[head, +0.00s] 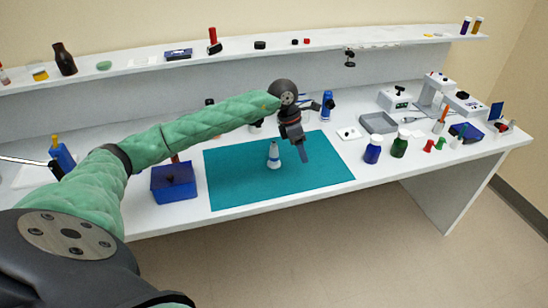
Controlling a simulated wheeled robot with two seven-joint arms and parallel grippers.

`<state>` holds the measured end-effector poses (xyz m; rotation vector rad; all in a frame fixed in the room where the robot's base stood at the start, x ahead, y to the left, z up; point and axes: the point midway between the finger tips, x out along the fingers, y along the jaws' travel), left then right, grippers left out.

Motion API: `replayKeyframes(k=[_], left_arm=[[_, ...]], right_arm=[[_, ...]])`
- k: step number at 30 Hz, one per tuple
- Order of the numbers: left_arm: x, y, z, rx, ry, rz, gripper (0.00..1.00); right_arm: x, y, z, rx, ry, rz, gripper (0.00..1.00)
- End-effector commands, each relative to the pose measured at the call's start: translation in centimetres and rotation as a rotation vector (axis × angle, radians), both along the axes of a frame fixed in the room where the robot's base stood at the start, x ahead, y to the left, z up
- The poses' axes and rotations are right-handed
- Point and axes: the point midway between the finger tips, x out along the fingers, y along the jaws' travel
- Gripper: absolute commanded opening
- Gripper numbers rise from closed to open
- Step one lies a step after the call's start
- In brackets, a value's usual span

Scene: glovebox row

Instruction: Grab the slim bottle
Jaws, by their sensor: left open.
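A slim white bottle (273,156) with a blue-grey band stands upright on the teal mat (235,190). My left gripper (302,152) hangs over the mat, just right of the bottle in the picture, with its fingers pointing down. It is open and nothing shows between its fingers. It appears apart from the bottle, but the exact depth gap is hard to tell. My right gripper is not in view.
A blue bin (174,192) stands left of the mat. A raised shelf (130,69) runs along the back. The mat's right part is clear.

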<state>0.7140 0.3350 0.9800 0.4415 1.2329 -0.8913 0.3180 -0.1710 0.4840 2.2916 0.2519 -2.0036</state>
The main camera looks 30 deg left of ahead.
Motion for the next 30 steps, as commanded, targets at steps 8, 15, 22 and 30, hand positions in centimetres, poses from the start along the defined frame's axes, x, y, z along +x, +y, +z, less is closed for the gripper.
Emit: replayKeyframes(k=[8,15,22,30], left_arm=[[0.5,10.0,2.9,0.321,0.067,0.047,0.53],[0.4,10.9,1.7,0.352,0.079,0.053,0.53],[0.5,10.9,0.6,0.35,0.079,0.053,0.53],[0.6,10.8,-0.9,0.348,0.08,0.052,0.53]], right_arm=[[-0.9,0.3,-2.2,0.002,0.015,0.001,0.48],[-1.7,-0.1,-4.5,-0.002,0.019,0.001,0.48],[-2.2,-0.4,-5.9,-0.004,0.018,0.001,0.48],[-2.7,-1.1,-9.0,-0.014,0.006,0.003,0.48]])
